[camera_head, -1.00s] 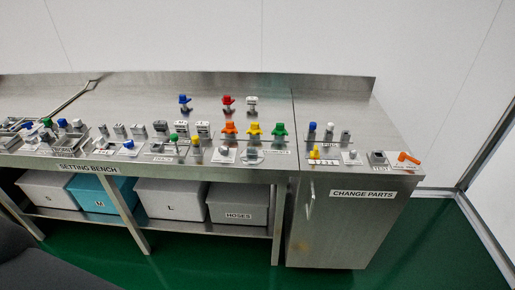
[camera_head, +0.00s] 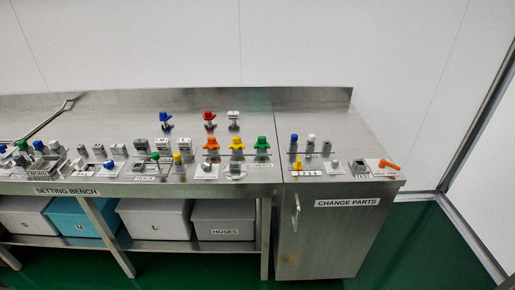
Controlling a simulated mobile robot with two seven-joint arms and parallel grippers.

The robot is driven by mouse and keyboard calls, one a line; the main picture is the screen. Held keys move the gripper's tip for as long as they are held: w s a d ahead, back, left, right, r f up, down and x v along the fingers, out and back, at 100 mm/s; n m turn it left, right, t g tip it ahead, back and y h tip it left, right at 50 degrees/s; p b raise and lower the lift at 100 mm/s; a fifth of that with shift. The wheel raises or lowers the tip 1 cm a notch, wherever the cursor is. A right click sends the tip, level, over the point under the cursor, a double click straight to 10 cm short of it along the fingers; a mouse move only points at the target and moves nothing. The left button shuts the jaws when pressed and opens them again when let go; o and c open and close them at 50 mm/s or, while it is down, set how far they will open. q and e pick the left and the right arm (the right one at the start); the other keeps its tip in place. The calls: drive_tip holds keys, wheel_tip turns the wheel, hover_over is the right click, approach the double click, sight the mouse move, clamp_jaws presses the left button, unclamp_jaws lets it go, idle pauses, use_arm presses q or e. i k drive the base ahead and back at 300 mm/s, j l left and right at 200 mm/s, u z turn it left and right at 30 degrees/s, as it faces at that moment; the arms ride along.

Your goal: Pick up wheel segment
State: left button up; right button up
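The steel setting bench (camera_head: 150,189) carries several small parts along its front and middle. None can be surely made out as the wheel segment at this size. Orange (camera_head: 211,143), yellow (camera_head: 237,143) and green (camera_head: 262,143) knobbed parts stand in a row. Blue (camera_head: 166,120), red (camera_head: 210,117) and white (camera_head: 234,117) ones stand behind them. An orange part (camera_head: 389,164) lies at the right end, on top of the change parts cabinet (camera_head: 325,240). Neither of my grippers is in view.
Grey bins (camera_head: 153,220) and a teal bin (camera_head: 80,219) sit on the shelf under the bench. The bench has a raised back edge (camera_head: 300,98). Green floor (camera_head: 415,245) is clear to the right, up to a framed wall panel. The rear bench top is mostly bare.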

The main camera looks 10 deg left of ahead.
sight(262, 143)
drive_tip(key=i+l+u, duration=0.35)
drive_tip(key=l, duration=0.3)
drive_tip(key=i+l+u, duration=0.2)
drive_tip(key=l, duration=0.15)
drive_tip(key=i+l+u, duration=0.2)
drive_tip(key=l, duration=0.15)
drive_tip(key=l+u, duration=0.2)
drive_tip(key=l, duration=0.2)
drive_tip(key=i+l+u, duration=0.15)
drive_tip(key=l, duration=0.25)
